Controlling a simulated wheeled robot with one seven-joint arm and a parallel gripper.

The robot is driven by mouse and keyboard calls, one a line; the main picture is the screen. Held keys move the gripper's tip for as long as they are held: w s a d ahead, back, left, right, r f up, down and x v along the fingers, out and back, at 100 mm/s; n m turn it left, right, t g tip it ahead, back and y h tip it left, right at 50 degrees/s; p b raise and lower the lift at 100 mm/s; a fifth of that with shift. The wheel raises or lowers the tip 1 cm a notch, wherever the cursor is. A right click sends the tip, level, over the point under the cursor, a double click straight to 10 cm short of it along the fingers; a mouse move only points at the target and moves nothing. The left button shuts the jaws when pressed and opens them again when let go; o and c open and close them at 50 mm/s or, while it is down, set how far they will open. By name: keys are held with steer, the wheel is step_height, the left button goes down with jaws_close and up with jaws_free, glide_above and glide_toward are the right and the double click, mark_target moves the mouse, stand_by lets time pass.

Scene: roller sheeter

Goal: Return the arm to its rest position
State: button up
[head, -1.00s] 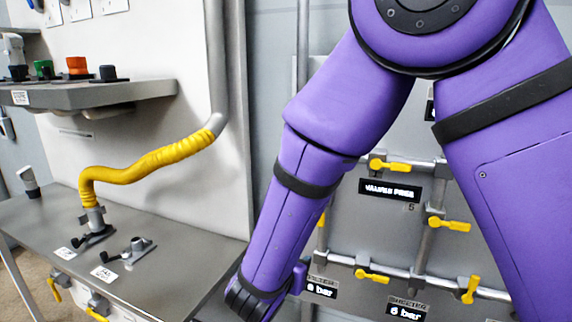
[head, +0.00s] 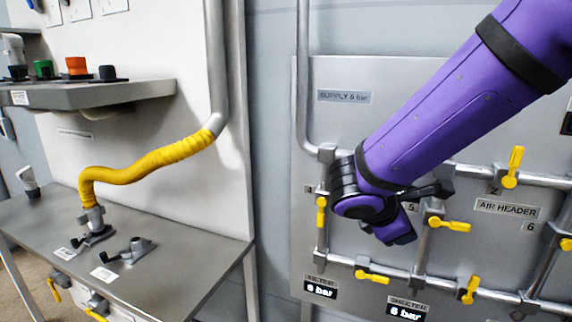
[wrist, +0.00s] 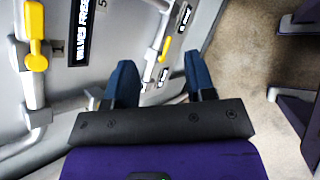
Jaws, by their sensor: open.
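My gripper (wrist: 160,64) shows in the wrist view with its two blue fingers spread apart and nothing between them. In the head view my purple arm (head: 455,100) slopes down from the upper right to a black joint in front of the grey valve panel (head: 340,125). The end beyond that joint is small and dark there, and its fingers cannot be made out. The arm hides part of the panel and its upper pipe.
Yellow-handled valves (head: 450,224) and pipes stick out from the panel near the arm. A steel bench (head: 190,255) with a yellow hose (head: 150,165) stands at the left, below a shelf (head: 90,95). Bare floor (wrist: 240,70) shows right of the gripper in the wrist view.

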steer(key=s+d+r+m+y, duration=0.4)
steer(key=s+r+m, duration=0.1)
steer(key=s+m, duration=0.3)
steer(key=s+d+r+m+y, duration=0.4)
steer(key=s+d+r+m, duration=0.1)
steer(key=s+m, duration=0.4)
steer(key=shift+s+m, duration=0.2)
steer(key=shift+m, duration=0.2)
steer(key=shift+d+f, duration=0.1)
stand_by(0.9)
